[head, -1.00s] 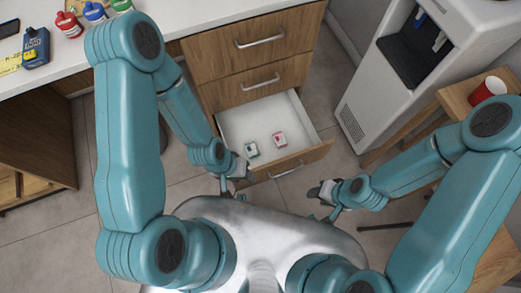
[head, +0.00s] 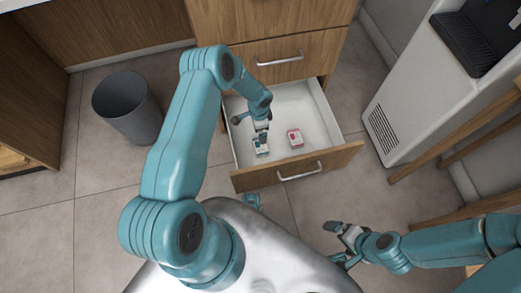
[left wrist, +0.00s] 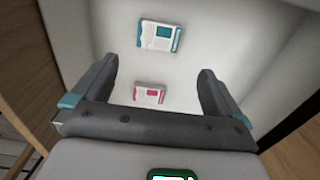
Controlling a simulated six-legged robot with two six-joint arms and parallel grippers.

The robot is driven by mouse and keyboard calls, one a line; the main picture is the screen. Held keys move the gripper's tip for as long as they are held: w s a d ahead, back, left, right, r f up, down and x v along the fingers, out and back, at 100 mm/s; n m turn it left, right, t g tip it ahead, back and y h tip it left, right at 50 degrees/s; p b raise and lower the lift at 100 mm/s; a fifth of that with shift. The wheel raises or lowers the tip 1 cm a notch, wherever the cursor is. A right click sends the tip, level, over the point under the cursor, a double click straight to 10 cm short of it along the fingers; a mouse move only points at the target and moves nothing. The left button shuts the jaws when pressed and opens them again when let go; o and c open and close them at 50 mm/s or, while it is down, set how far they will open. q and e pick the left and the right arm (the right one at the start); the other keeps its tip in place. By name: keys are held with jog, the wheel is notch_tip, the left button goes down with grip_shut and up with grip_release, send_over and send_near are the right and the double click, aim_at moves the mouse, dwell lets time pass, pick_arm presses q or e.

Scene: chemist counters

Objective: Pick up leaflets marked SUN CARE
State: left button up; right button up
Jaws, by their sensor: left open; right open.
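Two small leaflet stacks lie inside the open drawer (head: 228,108). One has a teal marking (head: 262,151) and also shows at the top of the left wrist view (left wrist: 160,35). The other has a pink-red marking (head: 295,138) and lies lower in the left wrist view (left wrist: 150,94). Their print is too small to read. My left gripper (head: 262,133) is open and empty above the drawer; in the head view it partly covers the teal stack. Its spread fingers (left wrist: 158,70) show in the left wrist view. My right gripper (head: 342,240) is open and empty, outside the drawer at lower right.
The drawer front (head: 250,178) with its metal handle (head: 300,172) faces me. Closed drawers (head: 295,28) are above it. A grey bin (head: 128,105) stands at left, a white dispenser (head: 400,110) at right. A wooden stand (head: 465,135) is at the right edge.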

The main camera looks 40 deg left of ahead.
pick_arm(q)
notch_tip(320, 180, down, 10)
jog(key=b, duration=0.3)
jog(key=shift+s+r, duration=0.1)
jog(key=shift+r, duration=0.1)
notch_tip(320, 180, down, 5)
jog(key=b, duration=0.2)
jog(key=shift+d+f+b, duration=0.1)
jog(key=shift+d+b, duration=0.05)
jog(key=shift+b, duration=0.2)
jog(key=c, duration=0.8)
